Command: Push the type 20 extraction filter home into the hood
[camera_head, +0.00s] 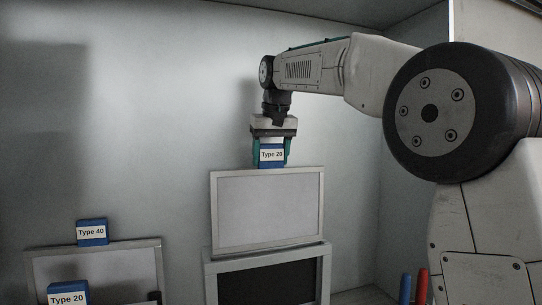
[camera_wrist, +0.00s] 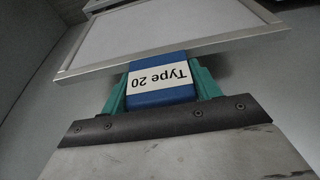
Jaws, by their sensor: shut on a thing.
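My gripper (camera_head: 271,155) is shut on the blue handle block labelled Type 20 (camera_head: 272,155) at the top of a white framed filter panel (camera_head: 268,208). The panel hangs upright below the gripper. Its lower edge is at the top of a grey frame with a dark opening (camera_head: 268,283), which I take for the hood; I cannot tell whether the panel is inside it or in front. In the wrist view the green fingers (camera_wrist: 160,90) hold the block on both sides, and the panel (camera_wrist: 165,30) extends beyond it.
At the lower left stand a framed panel with a blue Type 40 block (camera_head: 92,232) and, in front, another blue block labelled Type 20 (camera_head: 68,293). Red (camera_head: 422,286) and blue (camera_head: 405,288) upright cylinders show at the bottom right.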

